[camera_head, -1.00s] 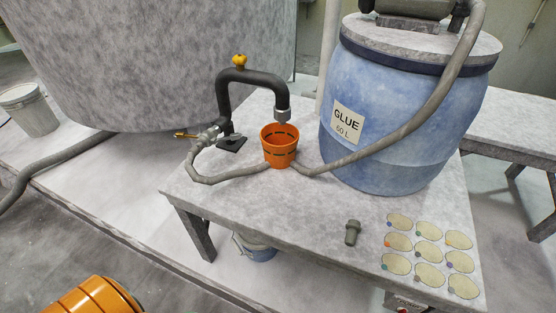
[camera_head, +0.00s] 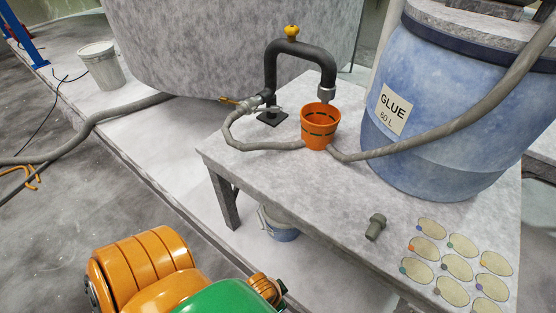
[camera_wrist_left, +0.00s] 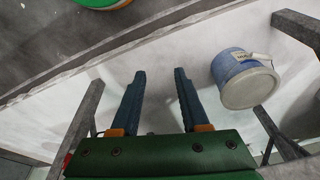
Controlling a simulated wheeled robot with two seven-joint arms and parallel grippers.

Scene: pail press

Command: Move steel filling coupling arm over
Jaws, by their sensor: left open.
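The filling arm (camera_head: 299,48) is a dark bent pipe with a yellow knob on top, standing on the table. Its steel coupling end (camera_head: 326,94) points down at the back rim of an orange pail (camera_head: 320,128), appearing above it; I cannot tell the exact gap. A grey hose joins the arm's base at a brass-handled valve (camera_head: 240,102). My left gripper (camera_wrist_left: 160,73) is open and empty in the left wrist view, low beside the table, away from the filling arm. My orange and green left arm fills the lower left of the head view. My right gripper is not in view.
A blue glue drum (camera_head: 420,110) stands at the table's right, its hose crossing in front. A grey plug-like part (camera_head: 375,227) and several oval patches lie near the front. A blue-white bucket (camera_wrist_left: 243,78) stands under the table. The table's left front is clear.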

